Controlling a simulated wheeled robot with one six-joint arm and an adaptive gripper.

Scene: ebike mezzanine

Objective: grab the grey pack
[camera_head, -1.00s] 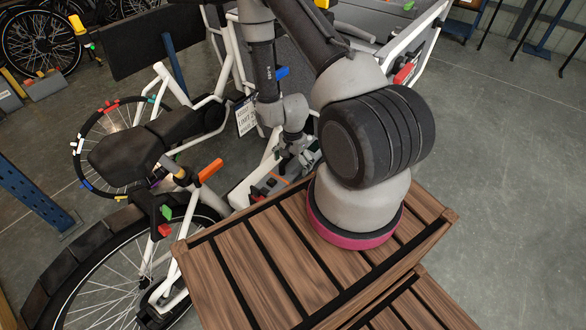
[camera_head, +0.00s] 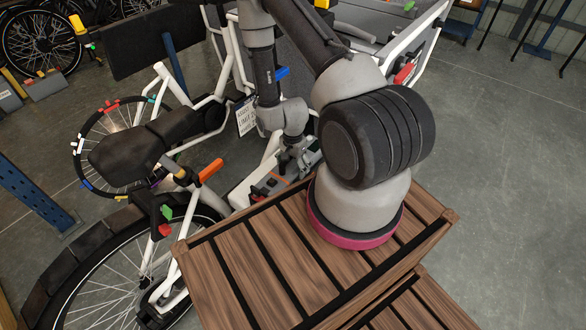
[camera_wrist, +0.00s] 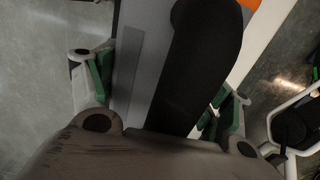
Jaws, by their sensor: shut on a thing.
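The grey pack (camera_head: 268,187) shows in the head view low on the white bike frame, just beyond the wooden slats, with red-orange and dark parts on top. My gripper (camera_head: 291,163) is at its upper right end, pointing down, and partly hides it. In the wrist view the pack's flat grey side (camera_wrist: 130,70) and a thick black bar (camera_wrist: 195,65) lie between the green-padded fingers of my gripper (camera_wrist: 168,90). The fingers are shut on the pack. The exact contact is dark and partly hidden by my wrist.
The slatted wooden platform (camera_head: 270,260) is in front. A blue rack post (camera_head: 30,195) stands far left. Grey floor at right is clear.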

